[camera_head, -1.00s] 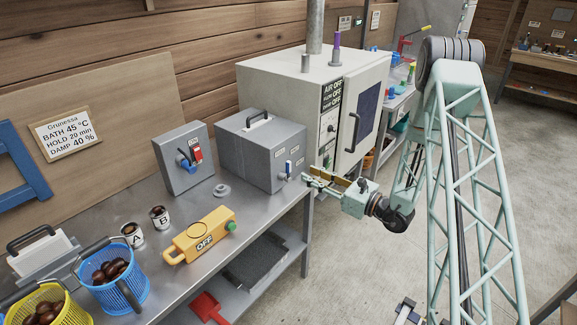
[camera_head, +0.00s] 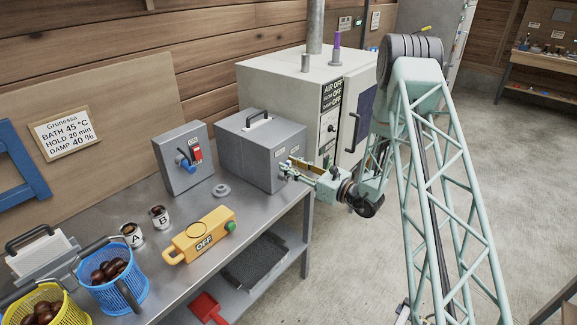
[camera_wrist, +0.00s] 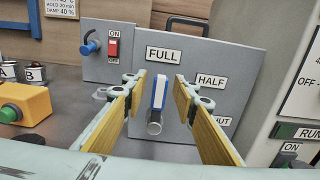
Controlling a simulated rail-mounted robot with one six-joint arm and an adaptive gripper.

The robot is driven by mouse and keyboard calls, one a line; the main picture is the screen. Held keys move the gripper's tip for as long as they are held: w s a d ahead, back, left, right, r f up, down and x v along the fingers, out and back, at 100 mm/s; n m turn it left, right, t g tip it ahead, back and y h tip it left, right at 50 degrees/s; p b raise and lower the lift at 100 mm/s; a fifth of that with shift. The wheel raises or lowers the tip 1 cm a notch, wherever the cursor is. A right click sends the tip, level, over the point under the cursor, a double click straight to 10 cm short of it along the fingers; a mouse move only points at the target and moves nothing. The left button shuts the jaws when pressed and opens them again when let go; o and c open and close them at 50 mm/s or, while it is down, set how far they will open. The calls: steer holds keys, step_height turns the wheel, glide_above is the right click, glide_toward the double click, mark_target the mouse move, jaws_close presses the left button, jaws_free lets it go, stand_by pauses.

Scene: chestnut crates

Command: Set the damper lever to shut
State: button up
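The damper lever (camera_wrist: 159,92) has a blue and white handle on a round grey pivot. In the wrist view it stands upright, pointing at the FULL label (camera_wrist: 163,54) on the front of the grey damper box (camera_wrist: 232,62). The HALF label (camera_wrist: 211,81) is at its right, and the SHUT label (camera_wrist: 222,121) below that is partly hidden by my right finger. My gripper (camera_wrist: 159,84) is open, one finger on each side of the lever, with gaps visible. In the head view my gripper (camera_head: 291,168) is at the box (camera_head: 235,150) and hides the lever.
A grey switch box (camera_head: 177,172) with a red switch and blue knob stands left of the damper box. The white cabinet (camera_head: 270,85) is close on the right. A yellow OFF unit (camera_head: 190,238), cups and baskets occupy the bench's front left.

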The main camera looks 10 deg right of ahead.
steer(key=shift+w+a, duration=0.2)
steer(key=shift+w, duration=0.15)
jaws_close()
